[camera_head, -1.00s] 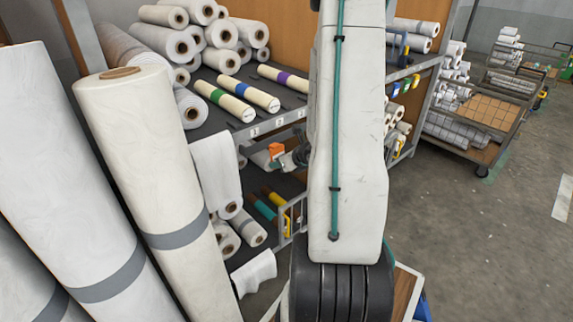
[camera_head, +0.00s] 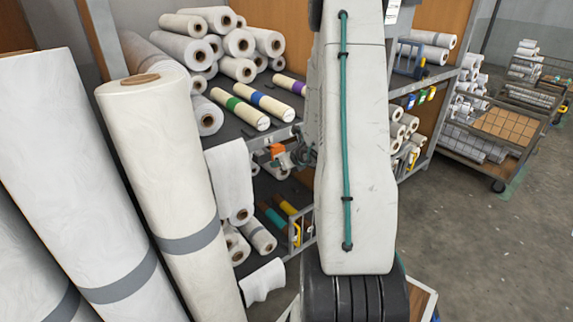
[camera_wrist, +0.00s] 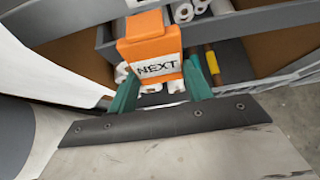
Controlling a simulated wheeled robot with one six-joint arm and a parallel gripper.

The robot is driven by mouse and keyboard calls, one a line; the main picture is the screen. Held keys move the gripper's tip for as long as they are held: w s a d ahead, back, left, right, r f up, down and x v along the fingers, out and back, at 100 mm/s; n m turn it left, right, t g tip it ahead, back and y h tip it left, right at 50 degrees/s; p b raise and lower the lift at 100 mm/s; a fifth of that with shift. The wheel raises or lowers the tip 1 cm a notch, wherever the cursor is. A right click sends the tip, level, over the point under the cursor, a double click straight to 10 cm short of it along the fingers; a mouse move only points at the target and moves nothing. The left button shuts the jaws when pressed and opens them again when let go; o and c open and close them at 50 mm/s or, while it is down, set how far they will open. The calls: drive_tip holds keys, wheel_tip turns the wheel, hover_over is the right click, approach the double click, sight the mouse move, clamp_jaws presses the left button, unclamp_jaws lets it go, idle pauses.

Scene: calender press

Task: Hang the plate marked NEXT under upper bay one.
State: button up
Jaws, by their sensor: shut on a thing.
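The orange plate marked NEXT (camera_wrist: 155,48) is upright in my gripper (camera_wrist: 162,70), between the two green fingers in the wrist view. The fingers are shut on its sides and the lettering faces the camera. In the head view the plate (camera_head: 276,149) is a small orange patch just in front of the upper shelf's front edge (camera_head: 262,142). My gripper (camera_head: 286,159) is partly hidden by my arm there. The upper shelf holds rolls with green, blue and purple bands (camera_head: 240,112). Its bay numbers are too small to read surely, and my arm covers its right part.
Tall white rolls (camera_head: 165,180) stand close on the left. A draped white sheet (camera_head: 230,180) hangs left of the plate. A lower shelf holds teal and yellow banded rolls (camera_head: 286,204). More plates hang on the rack at right (camera_head: 421,96). Open floor (camera_head: 460,240) lies at right.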

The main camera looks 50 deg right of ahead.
drive_tip(key=shift+w+d, duration=0.15)
drive_tip(key=shift+w, duration=0.45)
drive_tip(key=shift+f, duration=0.9)
drive_tip(key=o, duration=1.2)
drive_tip(key=v, duration=0.7)
drive_tip(key=shift+s+r, duration=0.2)
drive_tip(key=shift+s, duration=0.1)
